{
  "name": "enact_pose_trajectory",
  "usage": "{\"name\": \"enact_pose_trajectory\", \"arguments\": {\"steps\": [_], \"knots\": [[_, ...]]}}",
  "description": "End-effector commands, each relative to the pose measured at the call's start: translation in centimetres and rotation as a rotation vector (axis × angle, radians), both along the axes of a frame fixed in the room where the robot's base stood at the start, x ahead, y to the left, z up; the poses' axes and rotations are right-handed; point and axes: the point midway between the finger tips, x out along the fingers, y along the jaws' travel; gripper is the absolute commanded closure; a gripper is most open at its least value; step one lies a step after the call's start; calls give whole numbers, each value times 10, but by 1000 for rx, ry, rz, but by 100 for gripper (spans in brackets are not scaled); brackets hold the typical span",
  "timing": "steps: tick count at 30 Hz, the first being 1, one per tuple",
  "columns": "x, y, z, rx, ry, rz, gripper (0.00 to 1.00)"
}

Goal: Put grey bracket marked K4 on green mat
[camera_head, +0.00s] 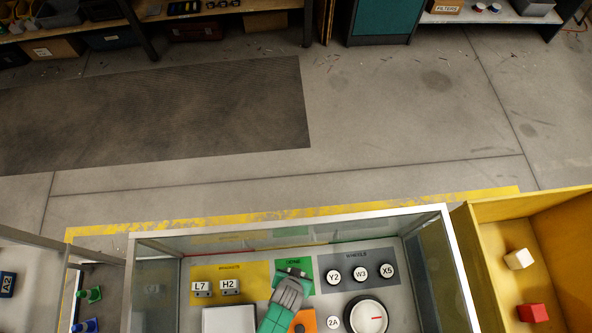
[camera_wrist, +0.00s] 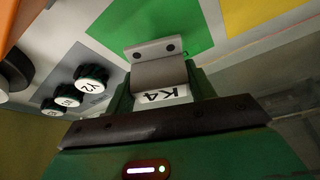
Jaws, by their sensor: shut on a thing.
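The grey bracket marked K4 (camera_wrist: 158,72) is held between the fingers of my gripper (camera_wrist: 162,90), with its K4 label facing the wrist camera. Its flange with two dark holes points away from the gripper. The green mat (camera_wrist: 165,24) lies just beyond the bracket in the wrist view. In the head view my gripper (camera_head: 292,274) is over the green mat (camera_head: 293,260) and covers part of it. The bracket is mostly hidden there. I cannot tell whether it touches the surface.
A yellow mat (camera_head: 236,270) with brackets L7 (camera_head: 202,289) and H2 (camera_head: 230,287) lies left. A grey mat (camera_head: 336,257) with wheels Y2 (camera_head: 333,276), W3 (camera_head: 360,273) and X5 (camera_head: 387,271) lies right. Clear walls (camera_head: 447,270) enclose the bench. A dial (camera_head: 366,318) stands nearer.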

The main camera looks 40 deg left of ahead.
Motion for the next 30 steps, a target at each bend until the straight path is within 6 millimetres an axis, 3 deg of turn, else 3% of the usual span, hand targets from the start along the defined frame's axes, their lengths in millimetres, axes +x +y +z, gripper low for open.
{"name": "enact_pose_trajectory", "arguments": {"steps": [4,10,21,22,24,30], "knots": [[0,0,-4,0,0,0,73],[0,0,-39,0,0,0,73],[1,0,-42,0,-1,-1,73],[0,0,-40,0,-1,0,40],[0,0,-40,0,-1,0,26],[0,0,-40,0,-1,0,24]]}}
